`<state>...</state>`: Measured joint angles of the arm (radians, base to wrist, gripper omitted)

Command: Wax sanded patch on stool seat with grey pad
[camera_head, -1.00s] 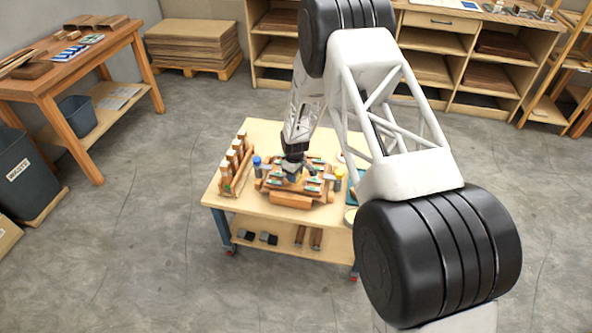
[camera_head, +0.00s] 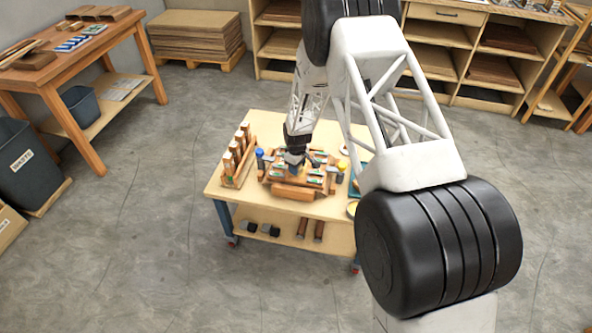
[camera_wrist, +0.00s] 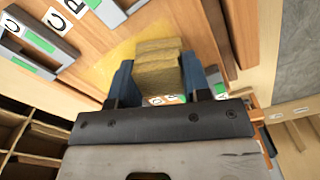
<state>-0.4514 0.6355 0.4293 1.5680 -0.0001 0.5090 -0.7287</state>
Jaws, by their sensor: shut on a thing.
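My gripper (camera_wrist: 159,76) is shut on an olive-brown, layered pad (camera_wrist: 157,70) between its blue fingers. I see no clearly grey pad. The pad is at or just above a wooden surface, the stool seat (camera_wrist: 185,24), beside a yellowish patch (camera_wrist: 122,54); contact cannot be told. In the head view my gripper (camera_head: 296,163) is low over the wooden assembly (camera_head: 293,192) in the middle of the worktable; the pad is too small to make out there.
Grey clamps with green labels (camera_wrist: 40,40) lie close at the left in the wrist view. On the worktable (camera_head: 262,123), a rack of wooden pieces (camera_head: 238,157) and a blue-capped bottle (camera_head: 260,158) stand left, a yellow-capped bottle (camera_head: 340,172) right. The table's near left corner is bare.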

